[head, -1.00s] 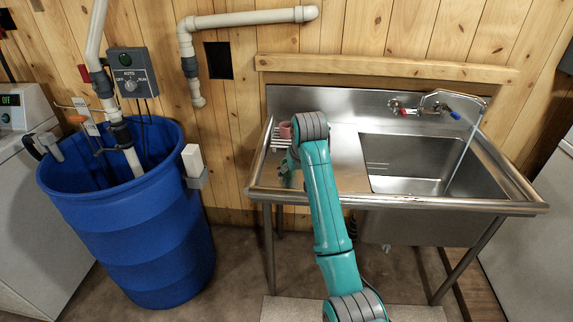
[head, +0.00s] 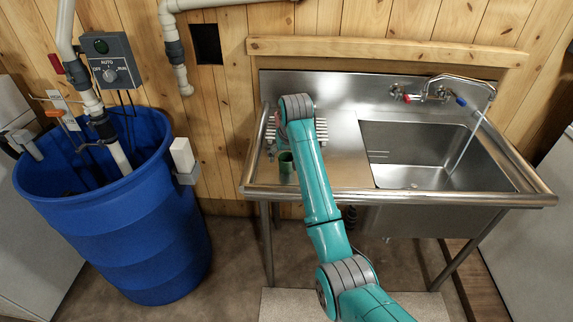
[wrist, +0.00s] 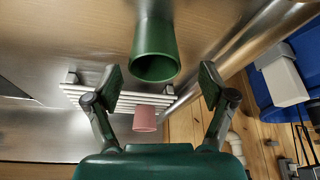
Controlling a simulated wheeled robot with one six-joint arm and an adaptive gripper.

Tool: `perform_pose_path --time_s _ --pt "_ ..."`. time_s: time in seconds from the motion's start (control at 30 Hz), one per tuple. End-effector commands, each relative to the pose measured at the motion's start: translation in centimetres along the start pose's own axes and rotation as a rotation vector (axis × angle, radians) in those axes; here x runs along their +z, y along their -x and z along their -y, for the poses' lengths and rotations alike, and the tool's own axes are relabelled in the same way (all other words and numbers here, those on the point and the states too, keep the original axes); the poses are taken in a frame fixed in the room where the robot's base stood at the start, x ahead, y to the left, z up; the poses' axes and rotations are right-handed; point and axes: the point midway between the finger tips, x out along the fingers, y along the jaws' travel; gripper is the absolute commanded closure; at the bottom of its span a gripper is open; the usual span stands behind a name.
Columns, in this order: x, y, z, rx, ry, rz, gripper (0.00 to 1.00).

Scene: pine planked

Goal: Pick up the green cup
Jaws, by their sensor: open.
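The green cup (head: 286,162) stands on the left drainboard of the steel sink, just left of my arm in the head view. In the wrist view the green cup (wrist: 155,50) is ahead of my gripper (wrist: 158,84), its near end close to the line between the fingertips. My gripper is open, with one finger to each side of the cup and a gap on both sides.
A pink cup (wrist: 145,119) is by a white slatted rack (wrist: 80,95) on the drainboard. The sink basin (head: 420,150) with running water is to the right. A blue barrel (head: 110,220) stands to the left. The drainboard has a raised rim (head: 330,194).

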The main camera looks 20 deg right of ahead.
Motion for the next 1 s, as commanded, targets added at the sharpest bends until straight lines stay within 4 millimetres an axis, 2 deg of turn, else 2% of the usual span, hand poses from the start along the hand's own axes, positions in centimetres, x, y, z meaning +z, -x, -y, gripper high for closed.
perform_pose_path --time_s 0.4,0.7,0.9,1.0 --pt "-0.2 -4.7 -0.6 0.0 0.0 0.002 0.18" --pt "-0.2 -5.2 -0.6 0.0 0.0 0.0 0.18" --pt "-0.2 -5.1 -0.6 0.0 0.0 0.0 0.68" --pt "-0.2 -5.2 -0.6 0.0 0.0 0.001 0.7"
